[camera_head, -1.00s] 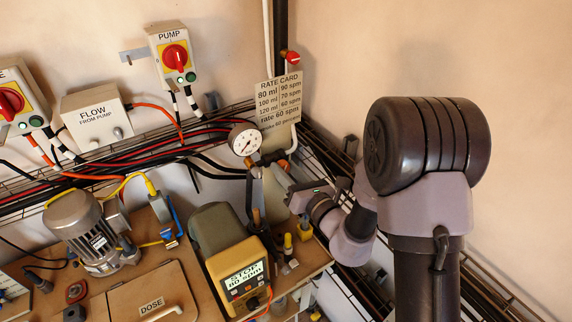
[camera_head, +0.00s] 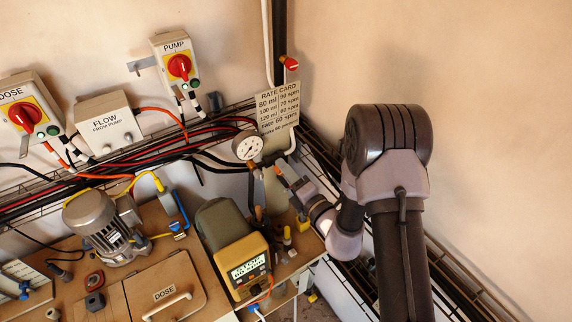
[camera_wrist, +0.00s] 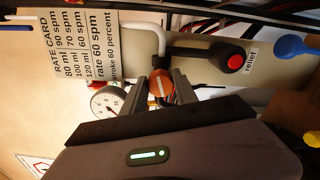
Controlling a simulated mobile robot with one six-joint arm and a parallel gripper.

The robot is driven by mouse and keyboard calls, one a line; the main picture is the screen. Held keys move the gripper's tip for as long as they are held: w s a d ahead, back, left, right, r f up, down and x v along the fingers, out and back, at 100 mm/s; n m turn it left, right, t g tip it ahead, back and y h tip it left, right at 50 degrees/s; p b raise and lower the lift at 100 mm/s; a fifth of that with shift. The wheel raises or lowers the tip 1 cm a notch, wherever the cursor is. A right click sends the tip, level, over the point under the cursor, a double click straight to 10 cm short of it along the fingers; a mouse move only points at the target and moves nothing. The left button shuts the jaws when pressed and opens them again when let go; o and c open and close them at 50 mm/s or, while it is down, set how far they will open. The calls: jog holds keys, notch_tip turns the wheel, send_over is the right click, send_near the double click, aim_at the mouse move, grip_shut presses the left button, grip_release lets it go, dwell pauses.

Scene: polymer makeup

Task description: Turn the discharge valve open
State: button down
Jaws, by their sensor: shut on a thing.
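The discharge valve appears to be the round orange knob with a white line (camera_wrist: 160,84), below the relief fitting in the wrist view. My gripper (camera_wrist: 163,88) has one finger on each side of this knob and is shut on it. In the wrist view the white line runs roughly along the fingers. In the head view my gripper (camera_head: 287,176) is beside the pipework, right of and below the pressure gauge (camera_head: 248,146). The gauge also shows in the wrist view (camera_wrist: 106,102), partly hidden by a finger. The valve body behind the fingers is mostly hidden.
A red-ended relief fitting (camera_wrist: 235,62) and a blue handle (camera_wrist: 290,46) are close to my gripper. The rate card (camera_head: 278,104) hangs just behind. The yellow pump unit with a display (camera_head: 248,266) stands below, left of my arm. Wire trays run along the wall.

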jog(key=shift+m+p, duration=1.1)
jog(key=shift+m, duration=0.5)
jog(key=shift+f, duration=0.1)
jog(key=c, duration=1)
grip_release()
jog(key=shift+s, duration=0.1)
jog(key=b+v, duration=0.1)
jog(key=v, duration=1.6)
jog(key=shift+d, duration=0.2)
